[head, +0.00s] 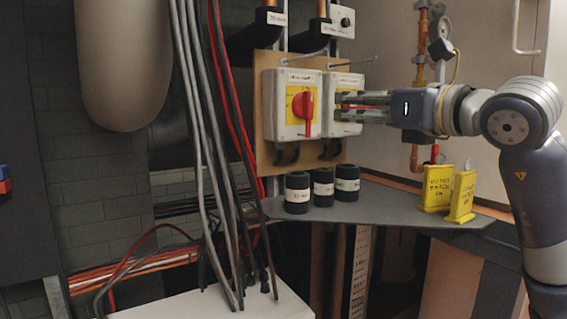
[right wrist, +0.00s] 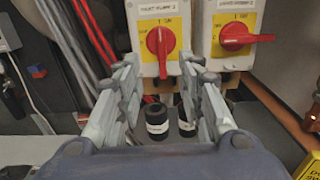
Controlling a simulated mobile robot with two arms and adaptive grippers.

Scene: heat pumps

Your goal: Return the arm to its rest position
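My right arm comes in from the right in the head view. Its gripper (head: 348,107) points left, in front of the right switch box (head: 345,82), and partly hides it. In the right wrist view the right gripper (right wrist: 161,65) has its fingers apart with nothing between them. The left switch box (head: 282,128) has a red handle (right wrist: 160,46) standing vertical. The right switch box's red handle (right wrist: 244,38) lies horizontal. I cannot tell from the head view how close the fingertips are to the right box. My left gripper is not in view.
Black cylinders (head: 297,190) with white labels stand on a grey shelf (head: 390,204) below the boxes. Yellow tags (head: 438,187) stand right of them, near my arm. Hanging cables (head: 200,140) are at left. Copper pipework with a gauge (head: 440,47) is behind my wrist.

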